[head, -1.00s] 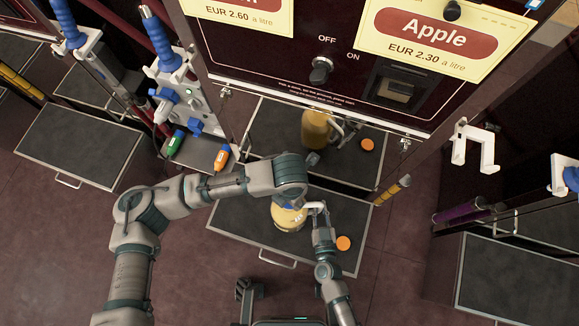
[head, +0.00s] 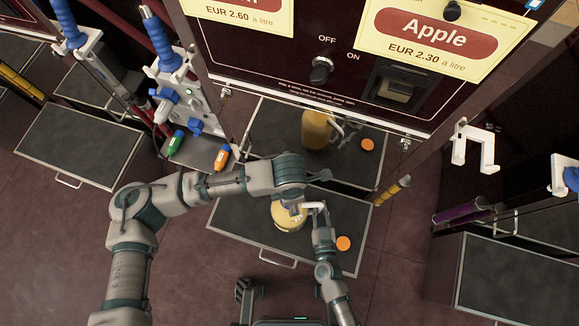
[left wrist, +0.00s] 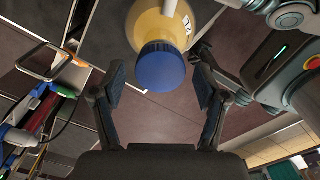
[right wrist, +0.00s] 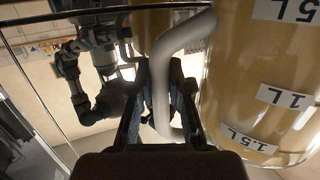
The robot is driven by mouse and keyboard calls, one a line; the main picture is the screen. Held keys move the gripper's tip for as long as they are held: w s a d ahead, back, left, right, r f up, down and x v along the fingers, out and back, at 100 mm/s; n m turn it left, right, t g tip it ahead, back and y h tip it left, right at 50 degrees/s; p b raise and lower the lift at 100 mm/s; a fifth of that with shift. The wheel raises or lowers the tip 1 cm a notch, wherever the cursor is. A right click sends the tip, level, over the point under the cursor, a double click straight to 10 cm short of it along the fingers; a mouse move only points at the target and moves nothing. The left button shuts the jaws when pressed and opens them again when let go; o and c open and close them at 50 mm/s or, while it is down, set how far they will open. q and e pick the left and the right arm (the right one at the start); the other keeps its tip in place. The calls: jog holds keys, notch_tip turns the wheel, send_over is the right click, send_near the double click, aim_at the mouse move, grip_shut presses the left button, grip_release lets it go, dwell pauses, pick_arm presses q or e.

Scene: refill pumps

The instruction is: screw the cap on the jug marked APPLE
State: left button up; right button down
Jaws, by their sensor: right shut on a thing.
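The jug (head: 290,216) is amber with a white handle (head: 313,206) and stands on the front tray under the Apple sign. In the left wrist view a blue cap (left wrist: 160,66) sits at the mouth of the jug (left wrist: 158,22); whether it is tight I cannot tell. My left gripper (left wrist: 159,84) is open, its fingers on either side of the cap and apart from it. My right gripper (right wrist: 160,95) is shut on the jug's handle (right wrist: 162,70). My left wrist hides the jug's top in the head view. No APPLE marking is legible on the jug.
An orange disc (head: 343,243) lies on the tray (head: 240,230) right of the jug. The glossy panel behind shows a second jug (head: 317,130) and disc, apparently reflections. Green (head: 175,142) and orange (head: 221,158) nozzles stand at left. The tray's front left is bare.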

pick_arm(q)
jog(key=shift+r, duration=2.25)
